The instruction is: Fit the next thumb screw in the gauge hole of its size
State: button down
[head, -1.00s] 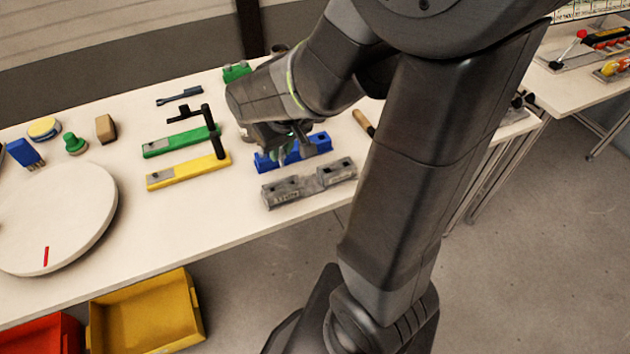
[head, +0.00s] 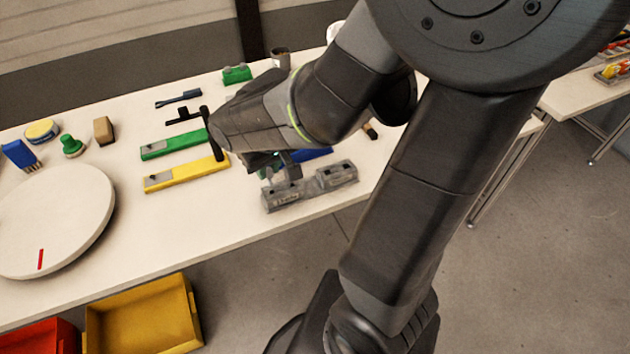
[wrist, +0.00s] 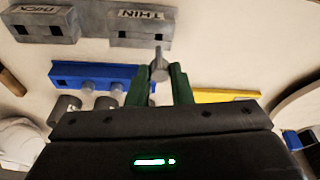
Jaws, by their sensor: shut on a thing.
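My gripper (head: 274,168) is shut on a grey thumb screw (wrist: 159,66), held between its green fingers in the wrist view. In the head view the grey screw (head: 290,167) shows at the fingertips, close to the back of the gauge. The grey gauge (head: 340,176) has two raised blocks with square holes, marked THICK and THIN; it also shows at the top of the wrist view (wrist: 140,30). The screw lies on the THIN block's side, apart from it in the wrist view. The blue rack (wrist: 77,75) holds other grey pieces and is partly hidden by my gripper.
A round white turntable (head: 60,215) is at the table's left. Yellow (head: 140,315) and red bins stand below.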

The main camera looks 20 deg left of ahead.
jog(key=shift+f, duration=0.25)
jog(key=shift+f+b, duration=0.4)
jog(key=shift+b, duration=0.2)
jog(key=shift+f+b, duration=0.6)
jog(key=shift+f, duration=0.15)
dwell(1.1)
jog(key=shift+r, duration=0.1)
jog(key=shift+r+p, duration=1.15)
jog(key=shift+r, duration=0.15)
jog(key=shift+f+b, duration=0.6)
jog(key=shift+f, duration=0.05)
jog(key=shift+f+b, duration=0.45)
jog(key=shift+f, duration=0.1)
dwell(1.5)
jog(key=shift+r+p, duration=1.05)
jog(key=shift+r, duration=0.15)
